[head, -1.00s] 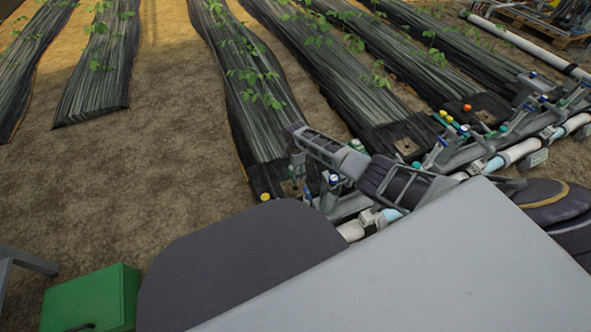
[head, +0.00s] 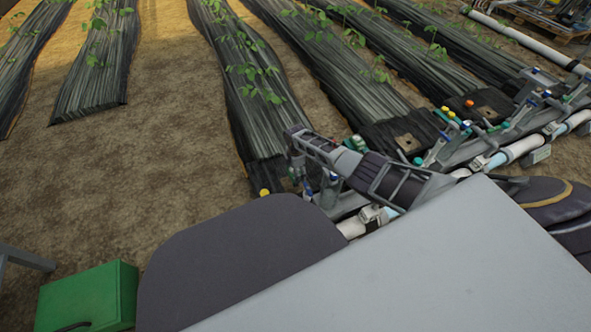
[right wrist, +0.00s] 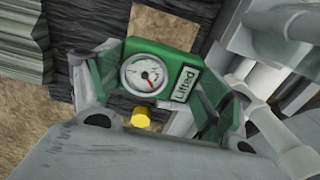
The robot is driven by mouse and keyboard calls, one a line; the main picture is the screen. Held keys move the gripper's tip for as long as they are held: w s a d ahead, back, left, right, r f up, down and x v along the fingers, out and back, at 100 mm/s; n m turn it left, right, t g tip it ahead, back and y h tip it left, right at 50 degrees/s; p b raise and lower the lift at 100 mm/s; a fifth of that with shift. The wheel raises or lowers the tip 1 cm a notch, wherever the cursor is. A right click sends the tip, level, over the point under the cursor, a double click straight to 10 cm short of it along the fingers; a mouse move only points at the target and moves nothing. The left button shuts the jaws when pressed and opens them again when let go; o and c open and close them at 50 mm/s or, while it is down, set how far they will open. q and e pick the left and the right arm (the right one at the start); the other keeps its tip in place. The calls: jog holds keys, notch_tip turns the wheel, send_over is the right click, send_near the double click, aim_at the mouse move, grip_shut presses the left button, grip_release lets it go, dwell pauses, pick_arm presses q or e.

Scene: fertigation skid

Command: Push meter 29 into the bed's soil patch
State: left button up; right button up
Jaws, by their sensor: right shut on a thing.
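A green meter (right wrist: 158,70) with a round white dial and a label reading "Lifted" sits between the fingers of my right gripper (right wrist: 158,98) in the right wrist view. The gripper is shut on it. No number 29 is readable on it. Behind the meter, tan soil (right wrist: 180,9) shows within the dark bed cover, and looks like the soil patch. The meter hides most of it; whether its lower end touches the soil is not visible. In the head view my right gripper (head: 297,158) is over the bed's near end, hiding the meter. My left gripper is not in view.
A yellow cap (right wrist: 140,117) is close below the meter. Pipes and valves (head: 440,150) run along the near bed ends at the right. Neighbouring beds have open soil squares (head: 407,143). A green box (head: 88,297) stands front left. Bare ground (head: 160,165) is clear at left.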

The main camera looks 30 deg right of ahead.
jog(key=shift+f, duration=0.95)
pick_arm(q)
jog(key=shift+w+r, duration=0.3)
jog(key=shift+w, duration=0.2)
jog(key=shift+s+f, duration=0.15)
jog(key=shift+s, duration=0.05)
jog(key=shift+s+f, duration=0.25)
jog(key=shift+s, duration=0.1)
